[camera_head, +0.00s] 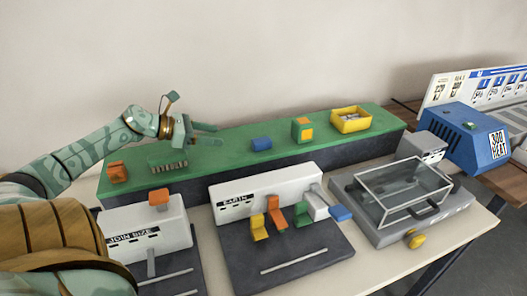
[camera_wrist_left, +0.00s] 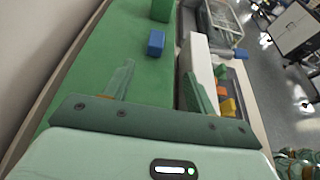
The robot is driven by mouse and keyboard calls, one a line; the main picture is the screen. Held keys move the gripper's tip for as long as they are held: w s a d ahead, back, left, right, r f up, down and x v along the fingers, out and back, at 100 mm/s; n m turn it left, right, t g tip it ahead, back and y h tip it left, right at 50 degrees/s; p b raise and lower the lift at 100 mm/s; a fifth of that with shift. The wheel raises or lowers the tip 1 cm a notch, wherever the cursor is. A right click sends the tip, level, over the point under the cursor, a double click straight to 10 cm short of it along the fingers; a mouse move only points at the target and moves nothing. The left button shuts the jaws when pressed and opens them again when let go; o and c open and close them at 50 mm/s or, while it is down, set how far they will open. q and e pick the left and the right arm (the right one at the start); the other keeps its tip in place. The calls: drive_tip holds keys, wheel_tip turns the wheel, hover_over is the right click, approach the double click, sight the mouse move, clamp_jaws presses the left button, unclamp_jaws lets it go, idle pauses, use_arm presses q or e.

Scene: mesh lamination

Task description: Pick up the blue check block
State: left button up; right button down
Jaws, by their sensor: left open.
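The blue check block (camera_head: 261,144) lies on the green top of the long raised bench (camera_head: 222,157), left of a green-and-orange block (camera_head: 302,129). In the left wrist view the blue check block (camera_wrist_left: 156,43) sits beyond the fingertips, roughly between their lines. My left gripper (camera_head: 212,136) is open and empty, left of the block and apart from it. Its two green fingers (camera_wrist_left: 158,75) are spread in the left wrist view. My right gripper does not show.
A yellow bin (camera_head: 350,120) stands farther right on the bench. In front stand white-backed fixtures (camera_head: 265,201), a clear-lidded box (camera_head: 402,188) and a blue machine (camera_head: 464,138).

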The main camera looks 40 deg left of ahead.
use_arm(q)
drive_tip(key=b, duration=0.4)
approach(252, 142)
drive_tip(key=x, duration=0.3)
drive_tip(key=d+x, duration=0.1)
drive_tip(key=shift+r, duration=0.2)
drive_tip(key=shift+w+d+b, duration=0.3)
drive_tip(key=shift+w+b, duration=0.1)
drive_tip(key=shift+w, duration=0.05)
drive_tip(key=w+f+b, duration=0.1)
drive_tip(key=b, duration=0.1)
drive_tip(key=w+d+f+b, duration=0.1)
drive_tip(key=w, duration=0.1)
drive_tip(key=shift+w+f+b, duration=0.25)
drive_tip(key=shift+f+b, duration=0.1)
drive_tip(key=shift+f, duration=0.05)
drive_tip(key=shift+w+d, duration=0.1)
drive_tip(key=shift+w, duration=0.2)
drive_tip(key=shift+d+r, duration=0.1)
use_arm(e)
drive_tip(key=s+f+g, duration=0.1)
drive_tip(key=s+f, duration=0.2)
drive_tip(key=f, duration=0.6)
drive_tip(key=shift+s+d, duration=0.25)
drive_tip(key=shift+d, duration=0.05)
use_arm(q)
drive_tip(key=c, duration=1.1)
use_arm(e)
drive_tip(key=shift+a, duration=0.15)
